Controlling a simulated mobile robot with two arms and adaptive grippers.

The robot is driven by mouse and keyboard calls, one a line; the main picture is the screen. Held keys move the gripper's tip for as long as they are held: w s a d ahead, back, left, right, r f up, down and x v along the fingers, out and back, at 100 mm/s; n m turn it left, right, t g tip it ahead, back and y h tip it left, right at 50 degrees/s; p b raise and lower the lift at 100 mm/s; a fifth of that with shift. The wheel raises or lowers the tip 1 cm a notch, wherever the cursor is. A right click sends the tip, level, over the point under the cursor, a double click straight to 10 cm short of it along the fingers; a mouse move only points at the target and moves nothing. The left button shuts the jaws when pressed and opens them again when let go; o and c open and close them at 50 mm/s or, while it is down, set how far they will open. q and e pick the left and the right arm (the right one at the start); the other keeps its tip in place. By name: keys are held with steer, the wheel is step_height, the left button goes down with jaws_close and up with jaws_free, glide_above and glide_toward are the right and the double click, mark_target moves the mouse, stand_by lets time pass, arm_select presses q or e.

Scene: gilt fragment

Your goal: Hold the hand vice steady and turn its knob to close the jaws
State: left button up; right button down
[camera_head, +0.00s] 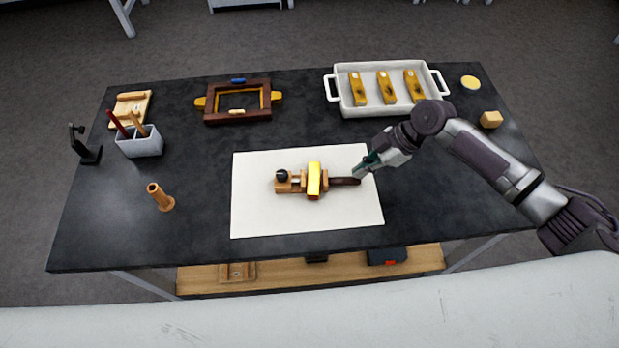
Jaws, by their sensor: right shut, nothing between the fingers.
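The hand vice (298,187) lies on a white mat (262,220) in the middle of the black table. It has a wooden body, a dark round knob (282,175) at its left end and a dark handle (345,182) at its right end. A bright yellow bar (314,172) lies across the vice near its middle. The gap between the jaws is too small to make out. My right gripper (359,173) is shut and empty, with its fingertips close to the handle's right end. I cannot tell whether they touch it. My left gripper is not in view.
A white tray (343,98) with three golden blocks stands at the back right. A wooden frame (240,116) lies at the back. The mat's left side is clear.

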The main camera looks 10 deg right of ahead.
steer(key=shift+f+b, duration=0.5)
steer(key=shift+f, duration=0.2)
steer(key=shift+s+f, duration=0.2)
stand_by(2.4)
